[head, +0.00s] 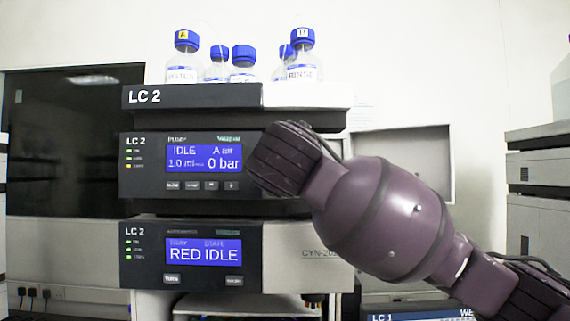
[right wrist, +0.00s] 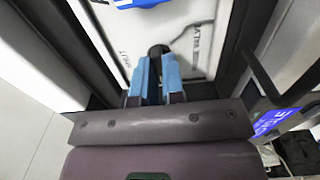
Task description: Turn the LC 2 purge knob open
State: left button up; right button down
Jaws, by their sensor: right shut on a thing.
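The LC 2 stack shows in the head view, with its pump module (head: 150,185) in the middle reading IDLE and 0 bar. My right arm reaches across from the lower right, and its hand covers the right side of the pump front. In the right wrist view my right gripper (right wrist: 157,75) has its two blue fingers closed on a small dark knob (right wrist: 157,49), the purge knob, on a white panel. Most of the knob is hidden between the fingers, so its angle cannot be read. In the head view the knob and fingertips are hidden. My left gripper is not in view.
Blue-capped bottles (head: 243,65) stand on the stack's top tray (head: 195,97). The autosampler (head: 150,275) below reads RED IDLE. An LC 1 screen (head: 420,315) shows at the bottom right. Another grey stack (head: 540,190) stands at the far right.

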dwell(0.4)
jog(key=c, duration=1.2)
grip_release()
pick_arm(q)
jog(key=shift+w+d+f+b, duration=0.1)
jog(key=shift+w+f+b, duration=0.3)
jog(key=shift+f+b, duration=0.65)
pick_arm(e)
jog(key=shift+s+b, duration=0.3)
jog(key=shift+s, duration=5.15)
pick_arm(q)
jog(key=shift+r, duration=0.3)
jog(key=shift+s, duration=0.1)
pick_arm(e)
jog(key=shift+f, duration=0.1)
